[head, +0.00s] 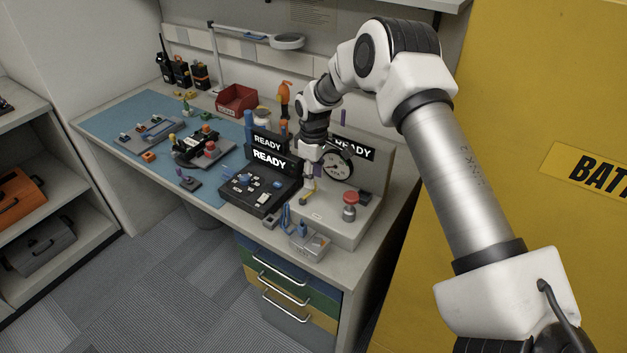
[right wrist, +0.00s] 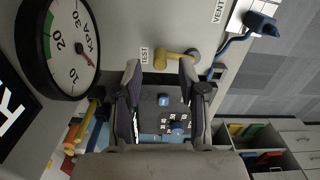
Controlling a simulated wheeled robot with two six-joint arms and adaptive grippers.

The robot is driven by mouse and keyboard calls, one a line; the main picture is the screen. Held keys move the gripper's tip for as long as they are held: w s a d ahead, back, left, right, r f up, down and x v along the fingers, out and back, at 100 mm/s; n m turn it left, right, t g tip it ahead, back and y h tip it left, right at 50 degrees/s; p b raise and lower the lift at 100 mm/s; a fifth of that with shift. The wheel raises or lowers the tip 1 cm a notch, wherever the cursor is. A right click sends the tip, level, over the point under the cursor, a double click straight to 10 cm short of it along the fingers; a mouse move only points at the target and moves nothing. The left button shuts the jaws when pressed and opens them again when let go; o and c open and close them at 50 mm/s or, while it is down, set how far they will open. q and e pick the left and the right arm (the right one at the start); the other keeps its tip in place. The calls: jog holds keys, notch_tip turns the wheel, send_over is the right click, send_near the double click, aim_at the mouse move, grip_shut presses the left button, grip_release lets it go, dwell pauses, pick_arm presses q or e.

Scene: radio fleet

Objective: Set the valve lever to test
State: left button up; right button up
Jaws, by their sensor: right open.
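In the right wrist view, the yellow valve lever (right wrist: 174,61) reaches from a round grey pivot toward the TEST label (right wrist: 145,56), its end close beside that label. The VENT label (right wrist: 218,11) is farther off, past the pivot. My right gripper (right wrist: 160,72) is open, its two fingers apart, with the lever just beyond and between the fingertips. I cannot tell whether a finger touches it. In the head view my right gripper (head: 309,184) is low over the grey valve stand, in front of the gauge (head: 337,166). The lever is small there. My left gripper is out of view.
A red knob (head: 350,199) stands on the stand right of the gripper. A black panel (head: 252,189) with a READY sign lies to the left. A yellow cabinet (head: 520,90) closes off the right.

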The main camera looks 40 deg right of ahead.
notch_tip(320, 180, up, 10)
jog(key=shift+w+a+f, duration=0.1)
dwell(0.4)
